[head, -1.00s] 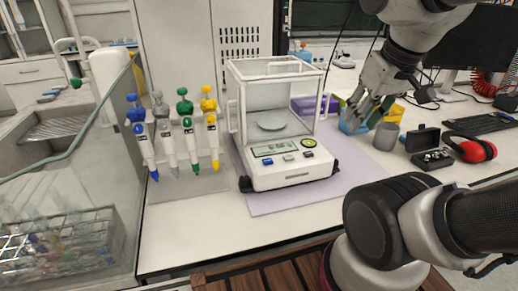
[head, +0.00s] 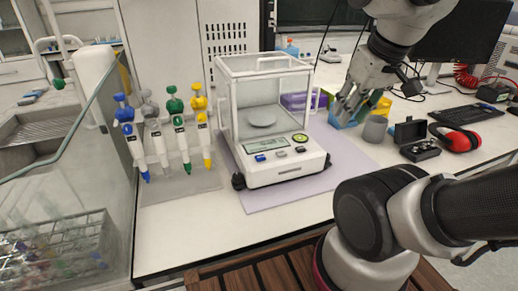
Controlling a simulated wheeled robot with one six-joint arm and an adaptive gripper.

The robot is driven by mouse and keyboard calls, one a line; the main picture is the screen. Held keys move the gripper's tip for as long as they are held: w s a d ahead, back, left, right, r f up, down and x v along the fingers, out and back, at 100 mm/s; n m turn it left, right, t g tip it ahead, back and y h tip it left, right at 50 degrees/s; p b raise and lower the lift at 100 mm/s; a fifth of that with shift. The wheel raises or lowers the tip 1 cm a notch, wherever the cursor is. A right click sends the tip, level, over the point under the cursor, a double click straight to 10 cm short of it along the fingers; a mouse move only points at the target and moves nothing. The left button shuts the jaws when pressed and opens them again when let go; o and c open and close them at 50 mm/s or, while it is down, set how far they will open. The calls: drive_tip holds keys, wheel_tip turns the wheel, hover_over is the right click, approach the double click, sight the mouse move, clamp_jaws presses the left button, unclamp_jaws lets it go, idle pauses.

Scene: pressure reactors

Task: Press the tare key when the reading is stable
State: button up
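The balance (head: 292,173) stands on a lilac mat (head: 262,200), with a clear draft shield around a round pan (head: 262,117). The pan looks empty. Its front panel has a greenish display (head: 238,145), whose digits are too small to read. Below the display are a blue key (head: 260,158) and a grey key (head: 281,153), with a small key (head: 300,149) further right. I cannot read their labels. A round yellow-green spot (head: 300,138) sits right of the display. My gripper (head: 346,112) hangs behind and right of the balance, apart from the keys, fingers pointing down. Its opening is unclear.
A rack of several pipettes (head: 165,135) stands left of the balance. Right of it are a blue container (head: 345,120), a grey cup (head: 375,129), an open black case (head: 416,140) and red ear muffs (head: 457,139). The bench front before the balance is clear.

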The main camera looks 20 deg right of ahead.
clamp_jaws()
idle(1.1)
